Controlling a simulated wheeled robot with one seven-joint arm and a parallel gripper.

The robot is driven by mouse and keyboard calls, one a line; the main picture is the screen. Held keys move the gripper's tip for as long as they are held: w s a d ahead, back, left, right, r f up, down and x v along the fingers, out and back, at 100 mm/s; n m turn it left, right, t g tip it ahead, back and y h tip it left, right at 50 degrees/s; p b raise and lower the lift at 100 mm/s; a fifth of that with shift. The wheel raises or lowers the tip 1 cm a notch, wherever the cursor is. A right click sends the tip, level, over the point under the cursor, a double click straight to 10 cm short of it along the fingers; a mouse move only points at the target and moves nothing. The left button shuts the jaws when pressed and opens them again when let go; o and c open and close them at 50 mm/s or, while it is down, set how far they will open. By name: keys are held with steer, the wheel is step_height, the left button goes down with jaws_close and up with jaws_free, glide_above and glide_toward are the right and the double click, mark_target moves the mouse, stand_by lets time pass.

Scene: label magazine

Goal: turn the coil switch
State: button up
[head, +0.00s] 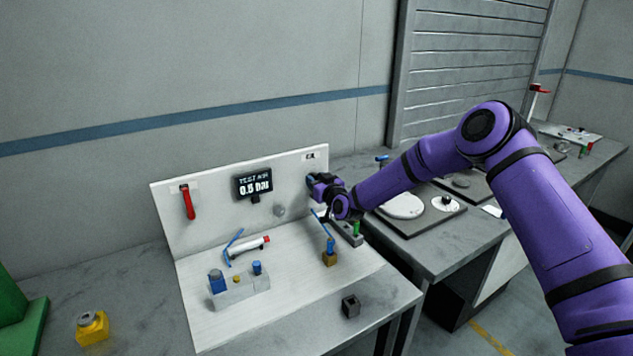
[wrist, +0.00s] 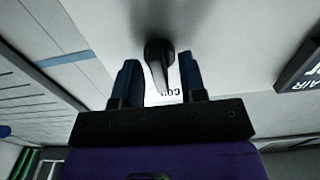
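The coil switch (wrist: 158,52) is a dark knob with a tapered lever, mounted on a pale upright panel (head: 215,221). In the wrist view its lever points down the picture, towards my gripper. A small white label behind it shows only part of its lettering, starting "CO". My gripper (wrist: 160,68) is open, with one dark blue finger on each side of the lever and gaps visible on both sides. In the head view my gripper (head: 316,184) is at the right part of the panel and hides the switch.
The panel carries a display (head: 253,184) reading 0.5 bar and a red handle (head: 188,202). On the bench below are a blue-levered brass valve (head: 330,255), a grey block with blue knobs (head: 240,289), a white-and-red cylinder (head: 250,246) and a dark cube (head: 351,306).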

steer(key=shift+c, duration=0.2)
jaws_close()
steer(key=shift+m, duration=0.3)
steer(key=m, duration=0.4)
steer(key=shift+d, duration=0.15)
steer(key=shift+m, duration=2.1)
steer(key=shift+f, duration=0.1)
steer(key=shift+o, duration=0.2)
jaws_free()
